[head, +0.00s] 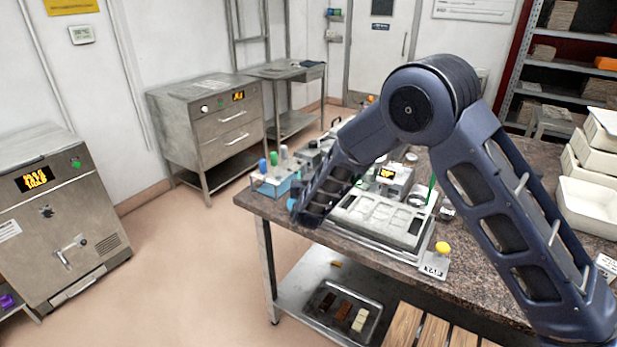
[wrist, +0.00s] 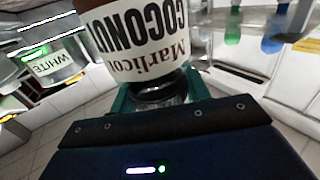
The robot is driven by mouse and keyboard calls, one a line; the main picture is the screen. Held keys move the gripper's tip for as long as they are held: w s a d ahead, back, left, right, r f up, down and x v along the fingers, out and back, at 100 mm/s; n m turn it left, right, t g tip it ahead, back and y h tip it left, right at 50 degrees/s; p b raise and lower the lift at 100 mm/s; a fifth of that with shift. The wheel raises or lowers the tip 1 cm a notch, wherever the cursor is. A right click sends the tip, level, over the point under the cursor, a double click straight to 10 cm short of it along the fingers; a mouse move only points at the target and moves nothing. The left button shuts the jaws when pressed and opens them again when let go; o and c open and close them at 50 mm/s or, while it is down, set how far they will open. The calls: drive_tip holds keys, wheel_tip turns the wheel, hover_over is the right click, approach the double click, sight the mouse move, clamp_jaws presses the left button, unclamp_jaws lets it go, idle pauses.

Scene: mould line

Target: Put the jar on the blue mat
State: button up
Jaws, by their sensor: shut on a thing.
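The jar (wrist: 140,45) fills the upper middle of the wrist view, with a white label reading "COCONUT" upside down. My gripper (wrist: 160,88) has its green fingers on both sides of the jar's narrow dark end and is shut on it. In the head view my forearm comes down over the left part of the worktable, and it hides the gripper and the jar.
The worktable (head: 480,275) carries a grey moulding tray (head: 375,222), a light-blue rack (head: 270,185) of coloured-capped bottles, and a yellow-knobbed stand (head: 435,262). White bins (head: 590,200) stand at the right. A container labelled "WHITE" (wrist: 55,65) is left of the jar.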

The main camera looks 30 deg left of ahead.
drive_tip(key=shift+f, duration=0.1)
drive_tip(key=o, duration=1.5)
drive_tip(key=v, duration=1.2)
drive_tip(key=shift+w, duration=0.1)
